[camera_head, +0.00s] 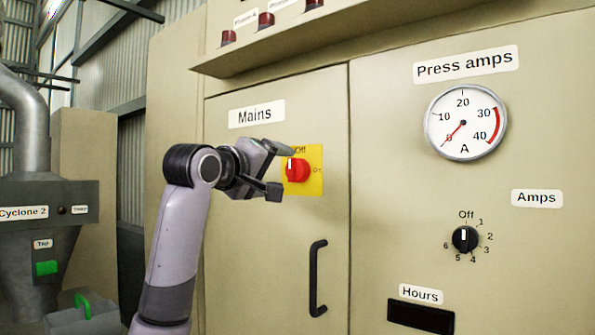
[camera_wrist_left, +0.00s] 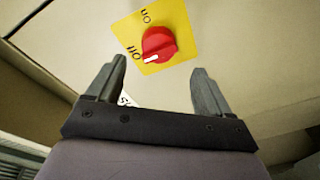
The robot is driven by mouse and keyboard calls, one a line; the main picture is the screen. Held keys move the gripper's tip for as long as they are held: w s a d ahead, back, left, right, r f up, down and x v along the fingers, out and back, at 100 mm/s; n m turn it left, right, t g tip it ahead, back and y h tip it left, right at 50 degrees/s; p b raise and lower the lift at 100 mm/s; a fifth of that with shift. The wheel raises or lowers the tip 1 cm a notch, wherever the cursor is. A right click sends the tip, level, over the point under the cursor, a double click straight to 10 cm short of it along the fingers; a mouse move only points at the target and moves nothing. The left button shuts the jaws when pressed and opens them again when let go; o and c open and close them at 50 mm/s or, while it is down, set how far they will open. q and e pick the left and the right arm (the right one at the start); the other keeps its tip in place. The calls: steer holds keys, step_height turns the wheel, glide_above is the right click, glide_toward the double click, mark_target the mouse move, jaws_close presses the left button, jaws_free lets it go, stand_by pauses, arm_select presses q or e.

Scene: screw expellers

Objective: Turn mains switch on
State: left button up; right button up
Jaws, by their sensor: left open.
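The mains switch is a red rotary knob (camera_head: 297,170) on a yellow plate (camera_head: 316,181), on the cabinet door below the "Mains" label (camera_head: 256,114). Its white mark points up to "Off"; "On" is to the right. In the left wrist view the red knob (camera_wrist_left: 159,44) sits ahead of the fingertips and between their lines, with its white mark towards "Off". My left gripper (camera_head: 281,169) is open and empty, just in front and left of the knob; the wrist view shows its two fingers (camera_wrist_left: 158,75) apart, with no visible contact. My right gripper is not in view.
A black door handle (camera_head: 317,278) is below the switch. A ledge (camera_head: 300,52) juts out above the door. To the right are the "Press amps" gauge (camera_head: 465,122) reading 0 and an "Amps" selector (camera_head: 465,239) at Off. The "Cyclone 2" unit (camera_head: 45,195) stands at left.

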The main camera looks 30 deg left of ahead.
mark_target(290, 168)
arm_select(q)
steer(key=shift+w+r+p, duration=0.25)
steer(key=shift+w+p, duration=0.05)
steer(key=shift+w, duration=0.2)
steer(key=w+p, duration=0.1)
steer(key=w, duration=0.3)
steer(key=shift+w+a+p, duration=0.2)
steer(key=shift+w+p, duration=0.05)
steer(key=shift+p, duration=0.15)
steer(key=shift+w+f, duration=0.1)
steer(key=shift+w, duration=0.55)
steer(key=shift+c, duration=0.3)
